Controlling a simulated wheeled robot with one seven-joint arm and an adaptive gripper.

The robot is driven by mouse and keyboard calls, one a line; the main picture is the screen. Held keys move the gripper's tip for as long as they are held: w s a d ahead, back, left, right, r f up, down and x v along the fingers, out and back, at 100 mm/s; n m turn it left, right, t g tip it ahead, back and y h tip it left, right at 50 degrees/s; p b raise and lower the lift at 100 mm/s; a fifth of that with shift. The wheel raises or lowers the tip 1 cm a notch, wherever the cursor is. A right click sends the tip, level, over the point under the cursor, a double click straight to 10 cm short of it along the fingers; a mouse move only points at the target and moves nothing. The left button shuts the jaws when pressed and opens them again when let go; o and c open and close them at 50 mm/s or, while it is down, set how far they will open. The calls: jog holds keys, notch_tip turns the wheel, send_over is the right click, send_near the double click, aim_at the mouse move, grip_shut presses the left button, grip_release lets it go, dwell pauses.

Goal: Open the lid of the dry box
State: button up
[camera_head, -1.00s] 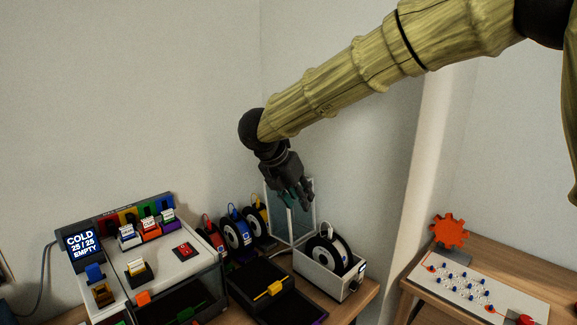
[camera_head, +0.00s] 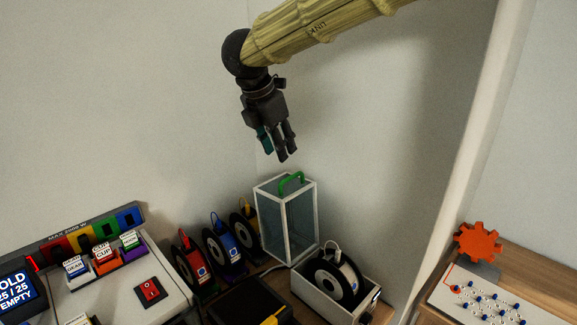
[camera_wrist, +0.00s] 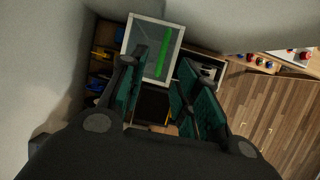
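The dry box's white open-topped base (camera_head: 312,294) stands at the back of the bench, with a black filament spool (camera_head: 337,277) in it. Its clear, white-edged lid (camera_head: 285,225) stands upright behind the base, off the spool, with a green handle (camera_head: 291,182) on top. The lid also shows in the wrist view (camera_wrist: 134,40), its green handle (camera_wrist: 165,48) between my fingers in the picture. My gripper (camera_head: 275,152) is above the lid, apart from it and empty. Its fingers are spread in the wrist view (camera_wrist: 158,95).
Several coloured spools (camera_head: 221,250) stand just left of the lid. A grey machine with a red switch (camera_head: 149,291) is at the lower left. An orange gear (camera_head: 478,242) stands on the right-hand cabinet. The wall corner is close behind the lid.

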aim_at(290, 178)
jog(key=p+x, duration=0.2)
jog(key=x, duration=0.5)
jog(key=shift+s+a+f, duration=0.1)
jog(key=shift+f, duration=0.15)
jog(key=shift+f+p, duration=0.3)
jog(key=shift+s+d+f, duration=0.15)
jog(key=shift+s+d, duration=0.1)
jog(key=shift+s, duration=0.05)
jog(key=shift+w+f, duration=0.4)
jog(key=shift+s+r, duration=0.2)
jog(key=c, duration=0.4)
grip_shut()
